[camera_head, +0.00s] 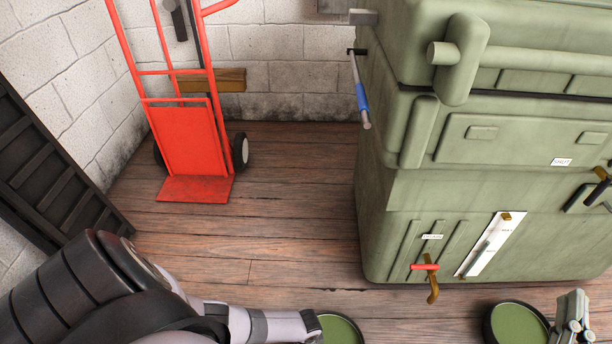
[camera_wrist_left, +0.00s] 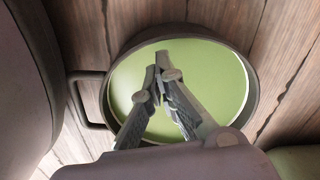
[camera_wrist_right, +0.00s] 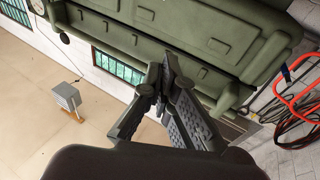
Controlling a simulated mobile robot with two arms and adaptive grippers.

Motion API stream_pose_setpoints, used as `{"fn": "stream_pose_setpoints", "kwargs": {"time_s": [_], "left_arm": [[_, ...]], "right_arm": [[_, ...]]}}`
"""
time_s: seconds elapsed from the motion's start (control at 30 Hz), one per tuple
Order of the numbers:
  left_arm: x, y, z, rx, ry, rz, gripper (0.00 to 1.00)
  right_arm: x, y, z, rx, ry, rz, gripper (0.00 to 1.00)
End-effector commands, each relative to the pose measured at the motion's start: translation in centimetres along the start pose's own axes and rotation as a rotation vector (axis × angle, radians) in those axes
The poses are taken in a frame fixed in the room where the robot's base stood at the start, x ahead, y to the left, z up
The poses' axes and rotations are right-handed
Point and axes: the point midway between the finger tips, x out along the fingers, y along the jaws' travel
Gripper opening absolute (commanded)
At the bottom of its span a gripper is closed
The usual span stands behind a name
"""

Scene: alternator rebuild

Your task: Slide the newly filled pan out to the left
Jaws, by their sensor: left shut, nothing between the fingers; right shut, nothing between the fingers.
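A round dark-rimmed pan (camera_head: 341,330) filled with green lies on the floor at the bottom edge of the head view. A similar pan (camera_head: 518,322) with green in it lies farther right, before the green machine. In the left wrist view a pan (camera_wrist_left: 118,84) full of green has a loop handle (camera_wrist_left: 82,98) on its left. My left gripper (camera_wrist_left: 163,62) is shut and empty, its fingers in front of the green; whether they touch it I cannot tell. My right gripper (camera_head: 574,328) is shut and empty, beside the right pan; it also shows in the right wrist view (camera_wrist_right: 160,75).
The big green machine (camera_head: 400,190) stands at the right, with a red-handled brass valve (camera_head: 425,267) low on its front. A red hand truck (camera_head: 185,145) stands by the back wall. Plank floor (camera_head: 285,190) is clear between them.

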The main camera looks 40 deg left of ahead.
Motion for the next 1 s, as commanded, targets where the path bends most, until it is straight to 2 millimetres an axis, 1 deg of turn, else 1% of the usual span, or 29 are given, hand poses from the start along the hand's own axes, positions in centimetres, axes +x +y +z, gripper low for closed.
{"fn": "stream_pose_setpoints", "kwargs": {"time_s": [0.03, 0.17, 0.3, 0.5, 0.7, 0.8, 1.0], "left_arm": [[-0.6, 0.1, 0.0, 0.0, 0.0, 0.0, 0.0], [-1.2, 0.1, 0.1, 0.0, 0.0, 0.001, 0.0], [-1.9, 0.1, 0.2, -0.001, 0.0, 0.001, 0.0], [-2.7, 0.1, 0.3, -0.001, -0.001, 0.0, 0.0], [-3.1, 0.1, 0.4, -0.001, -0.001, 0.0, 0.0], [-3.1, 0.1, 0.4, -0.001, -0.001, 0.0, 0.0], [-3.1, 0.1, 0.4, -0.001, -0.001, 0.0, 0.0]], "right_arm": [[-0.1, 0.2, 0.8, -0.002, -0.063, 0.003, 0.0], [-0.8, 0.6, 3.8, -0.005, -0.229, 0.013, 0.0], [-2.3, 1.1, 6.8, -0.008, -0.407, 0.024, 0.0], [-4.9, 1.6, 10.1, -0.009, -0.625, 0.037, 0.0], [-6.8, 1.9, 11.8, -0.008, -0.746, 0.045, 0.0], [-7.2, 1.9, 12.2, -0.008, -0.769, 0.046, 0.0], [-7.3, 1.9, 12.2, -0.008, -0.773, 0.046, 0.0]]}}
